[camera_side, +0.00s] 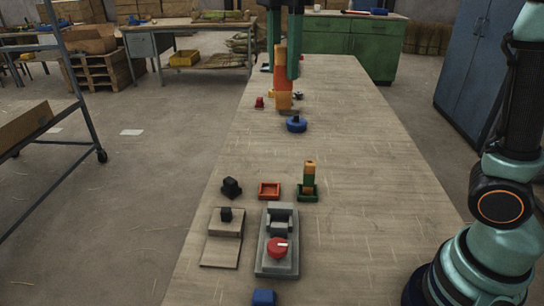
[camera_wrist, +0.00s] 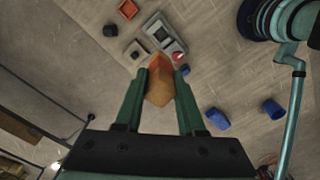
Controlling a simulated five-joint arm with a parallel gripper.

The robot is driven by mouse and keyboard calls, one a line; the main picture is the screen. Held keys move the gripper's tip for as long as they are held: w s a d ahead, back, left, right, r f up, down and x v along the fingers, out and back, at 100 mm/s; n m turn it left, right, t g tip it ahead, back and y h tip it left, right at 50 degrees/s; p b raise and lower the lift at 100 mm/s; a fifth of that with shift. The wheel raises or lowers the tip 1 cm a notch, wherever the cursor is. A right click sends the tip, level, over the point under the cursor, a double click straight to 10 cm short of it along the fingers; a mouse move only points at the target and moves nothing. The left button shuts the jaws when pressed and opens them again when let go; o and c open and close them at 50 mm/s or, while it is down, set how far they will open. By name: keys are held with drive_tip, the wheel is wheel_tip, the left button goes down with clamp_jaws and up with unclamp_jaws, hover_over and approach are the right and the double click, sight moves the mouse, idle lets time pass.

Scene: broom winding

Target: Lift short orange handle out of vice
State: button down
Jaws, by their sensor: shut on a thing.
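My gripper (camera_side: 283,72) is at the far end of the bench in the side view, pointing down. Its two green fingers are shut on an orange handle (camera_side: 283,100), which hangs upright between them. In the wrist view the handle (camera_wrist: 160,88) shows between the fingertips (camera_wrist: 161,75). The grey vice (camera_side: 290,268) with a red knob (camera_side: 277,248) stands at the near end of the bench, well apart from the handle. No handle shows between its jaws. The vice also shows in the wrist view (camera_wrist: 167,30).
A blue round piece (camera_side: 296,125) sits just in front of the held handle. An orange-topped piece stands in a green tray (camera_side: 308,196), beside an empty red tray (camera_side: 269,191). A black block (camera_side: 231,187) and wooden fixture (camera_side: 221,250) stand left. The bench's right middle is clear.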

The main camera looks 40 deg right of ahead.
drive_tip(key=shift+r, duration=2.2)
